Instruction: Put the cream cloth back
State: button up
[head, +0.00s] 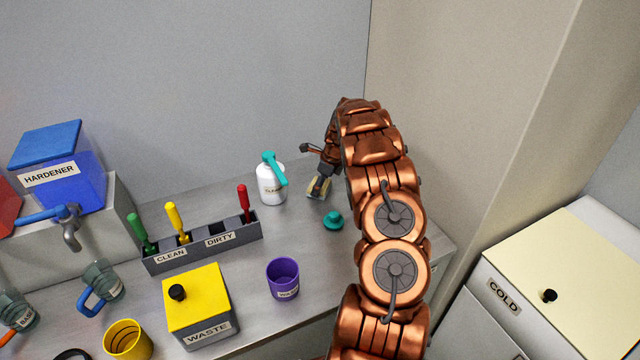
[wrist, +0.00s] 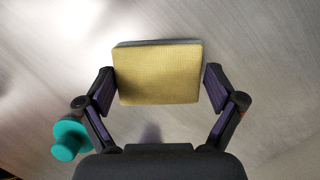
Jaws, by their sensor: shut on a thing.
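The cream cloth (wrist: 158,74) is a flat, pale yellow woven rectangle with a grey far edge, between the two fingers in the wrist view. My gripper (wrist: 160,90) is shut on it, with a finger against its left and right sides. In the head view my gripper (head: 319,186) points down near the back right of the counter, behind the teal knob-shaped thing (head: 333,220). Only a small part of the cloth (head: 316,194) shows there. I cannot tell whether it touches the counter.
A white bottle with a teal top (head: 271,184) stands just left of my gripper. A grey CLEAN/DIRTY rack (head: 203,246), a yellow-lidded WASTE box (head: 199,307) and a purple cup (head: 283,279) stand further left and nearer. A COLD box (head: 560,280) is at right.

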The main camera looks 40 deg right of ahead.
jog(key=o, duration=1)
jog(key=shift+r, duration=0.1)
jog(key=b+v, duration=0.4)
jog(key=v, duration=0.8)
jog(key=s+a+r+n+g, duration=0.1)
jog(key=s+a+r+n, duration=0.3)
jog(key=a, duration=0.6)
jog(key=s+a+r+n+g, duration=0.1)
jog(key=s+a+r+n, duration=0.1)
jog(key=a+n, duration=0.5)
jog(key=s+a+r+n+g, duration=0.1)
jog(key=s+a+r+n, duration=0.25)
jog(key=a, duration=0.85)
jog(key=s+a+n, duration=0.5)
jog(key=s, duration=0.3)
jog(key=s+a+f+n+g+h, duration=0.1)
jog(key=s+a+n, duration=0.5)
jog(key=s, duration=0.3)
jog(key=s+a+f+n, duration=0.1)
jog(key=s+a+n, duration=0.4)
jog(key=s, duration=0.4)
jog(key=shift+a+g, duration=0.3)
jog(key=shift+g, duration=0.1)
